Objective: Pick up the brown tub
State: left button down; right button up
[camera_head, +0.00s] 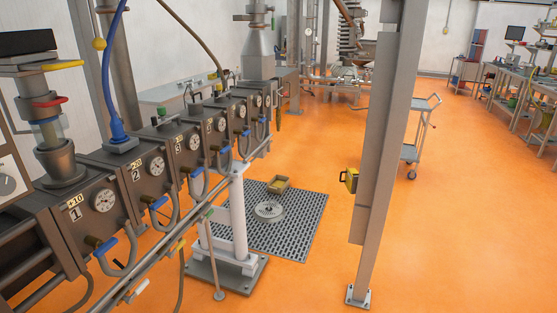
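A small brown, open-topped tub (279,187) sits on the dark floor grating (302,222), towards its far edge. It looks small and its contents are hard to make out, though the inside looks yellowish. A round metal drain-like disc (269,210) lies in front of it on the grating. Neither of my grippers is in view, and nothing is touching the tub that I can see.
A long machine with numbered grey blocks and gauges (104,201) runs along the left. A white pedestal (239,215) stands before the grating. A grey post (377,150) rises to its right. A cart (414,152) stands farther right.

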aim_at(277, 185)
jog(key=i+l+z, duration=0.9)
jog(key=i, duration=0.35)
jog(key=i+l+z, duration=0.15)
jog(key=i+z, duration=0.25)
jog(key=i, duration=0.3)
jog(key=i+z, duration=0.35)
jog(key=i, duration=0.35)
jog(key=i+j+u, duration=0.15)
jog(key=i+u, duration=0.15)
jog(key=i, duration=0.3)
jog(key=i+u, duration=0.3)
jog(key=i, duration=0.25)
jog(key=i+l+u, duration=0.1)
jog(key=i+u, duration=0.25)
jog(key=i, duration=0.25)
jog(key=i+l+u, duration=0.3)
jog(key=i, duration=0.25)
jog(key=i+j+u, duration=0.35)
jog(key=i, duration=0.3)
jog(key=i+j+u, duration=0.1)
jog(key=i+u, duration=0.25)
jog(key=i, duration=0.35)
jog(key=i+u, duration=0.4)
jog(key=i, duration=0.25)
jog(key=i+l+u, duration=0.35)
jog(key=i, duration=0.35)
